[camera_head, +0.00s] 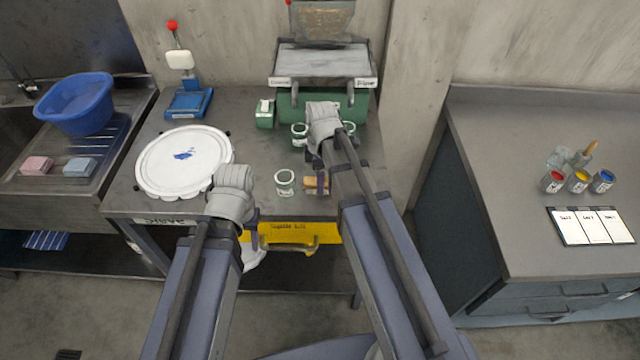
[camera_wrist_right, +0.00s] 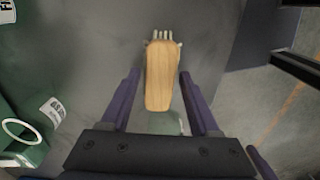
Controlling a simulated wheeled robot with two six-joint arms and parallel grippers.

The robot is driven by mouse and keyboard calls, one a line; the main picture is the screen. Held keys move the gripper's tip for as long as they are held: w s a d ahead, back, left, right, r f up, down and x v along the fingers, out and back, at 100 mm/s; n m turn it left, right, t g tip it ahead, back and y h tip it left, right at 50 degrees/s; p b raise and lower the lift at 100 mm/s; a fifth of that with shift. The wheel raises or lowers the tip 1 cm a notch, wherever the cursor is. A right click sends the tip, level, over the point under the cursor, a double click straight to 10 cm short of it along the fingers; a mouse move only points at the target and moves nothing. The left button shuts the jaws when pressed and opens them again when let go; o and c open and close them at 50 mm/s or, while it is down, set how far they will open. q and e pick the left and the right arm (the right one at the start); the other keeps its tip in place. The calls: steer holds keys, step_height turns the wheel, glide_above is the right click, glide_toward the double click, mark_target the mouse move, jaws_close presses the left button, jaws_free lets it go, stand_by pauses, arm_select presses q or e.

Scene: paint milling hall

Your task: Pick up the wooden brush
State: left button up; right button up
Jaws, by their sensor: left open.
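The wooden brush (camera_head: 314,184) lies on the grey bench near its front edge, right of a small open jar. In the right wrist view the brush (camera_wrist_right: 160,80) has a pale wooden back with whitish bristle tufts at its far end. My right gripper (camera_wrist_right: 160,78) is open, with one finger on each side of the brush and gaps between. In the head view my right gripper (camera_head: 317,163) is just behind the brush, partly hidden by its own wrist. My left gripper (camera_head: 252,216) is open and empty above the bench's front edge, left of the brush.
The small jar (camera_head: 285,182) stands close left of the brush. A white round lid or sieve (camera_head: 160,165) lies further left. A green mill (camera_head: 320,70) stands behind. A yellow drawer front (camera_head: 285,233) is below the bench edge. The right counter (camera_head: 500,150) holds paint cans.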

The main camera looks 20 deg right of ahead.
jaws_close()
stand_by(0.5)
step_height(320, 180, up, 10)
steer(key=p, duration=1)
